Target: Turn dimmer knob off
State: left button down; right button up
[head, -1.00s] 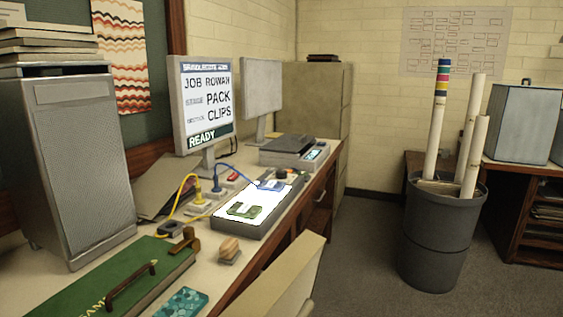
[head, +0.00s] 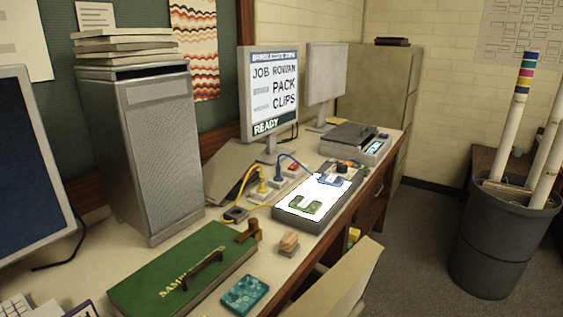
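A lit light box (head: 287,217) lies on the desk in the head view, its panel glowing white. A green clip-shaped piece (head: 306,205) and a blue piece (head: 331,180) lie on the panel. At the box's far end is a small dark round knob (head: 342,167) with some orange beside it, likely the dimmer knob. It is too small to read its setting. Neither of my grippers is in view.
Plugs and sockets (head: 263,187) with yellow and blue cables sit left of the light box. A green case (head: 205,250), wooden stamp (head: 289,242) and teal patterned item (head: 245,294) lie nearer. A chair back (head: 335,282) stands before the desk. A grey bin (head: 497,245) stands right.

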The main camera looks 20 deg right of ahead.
aim_at(342, 168)
jog(key=i+l+u, duration=0.1)
jog(key=l+u, duration=0.8)
jog(key=l, duration=0.15)
jog(key=l+u, duration=0.45)
jog(key=k+l, duration=0.05)
